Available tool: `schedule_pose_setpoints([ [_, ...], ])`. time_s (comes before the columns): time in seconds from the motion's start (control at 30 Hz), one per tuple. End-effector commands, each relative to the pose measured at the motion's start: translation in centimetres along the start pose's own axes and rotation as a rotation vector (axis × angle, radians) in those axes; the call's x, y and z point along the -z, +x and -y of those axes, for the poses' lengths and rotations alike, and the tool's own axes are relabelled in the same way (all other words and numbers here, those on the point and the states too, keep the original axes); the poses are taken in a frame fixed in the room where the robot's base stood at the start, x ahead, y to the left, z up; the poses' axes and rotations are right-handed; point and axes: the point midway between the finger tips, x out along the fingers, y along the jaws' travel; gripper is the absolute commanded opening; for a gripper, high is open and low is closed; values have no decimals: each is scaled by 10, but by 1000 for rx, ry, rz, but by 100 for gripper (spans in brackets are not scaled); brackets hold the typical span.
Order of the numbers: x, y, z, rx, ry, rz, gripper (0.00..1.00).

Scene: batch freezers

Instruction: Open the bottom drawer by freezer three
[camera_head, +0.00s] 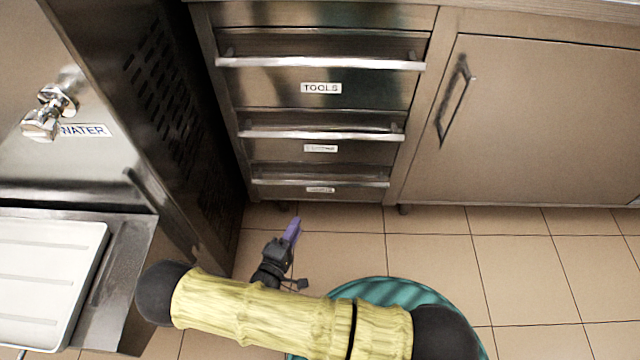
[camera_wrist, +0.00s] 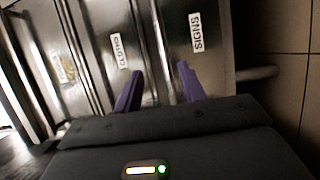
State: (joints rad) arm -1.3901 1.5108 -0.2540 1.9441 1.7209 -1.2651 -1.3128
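The bottom drawer (camera_head: 320,191) is the lowest of three steel drawers and is closed. Its label reads SIGNS in the wrist view (camera_wrist: 222,45), where the drawers appear turned sideways. Its long bar handle (camera_head: 320,183) runs across its front in the head view. My gripper (camera_head: 295,222) is low over the floor, just below that handle in the picture. In the wrist view my gripper (camera_wrist: 159,70) has its two purple fingers apart, with the bar handle (camera_wrist: 160,45) lined up between them. I cannot tell whether the bar is within finger reach. Nothing is held.
The TOOLS drawer (camera_head: 321,88) and the middle drawer (camera_head: 320,149) above are closed. A dark vented machine side (camera_head: 165,90) stands close on the left. A closed cupboard door (camera_head: 540,120) is on the right. The tiled floor (camera_head: 540,265) there is clear.

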Motion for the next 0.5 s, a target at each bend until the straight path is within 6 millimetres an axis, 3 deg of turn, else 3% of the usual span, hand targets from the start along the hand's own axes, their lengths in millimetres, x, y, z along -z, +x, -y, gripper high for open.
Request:
schedule_pose_setpoints([
  [0.17, 0, 19, 2, -1, 0, 2, 40],
  [0.5, -1, 77, 3, -1, 1, 3, 40],
])
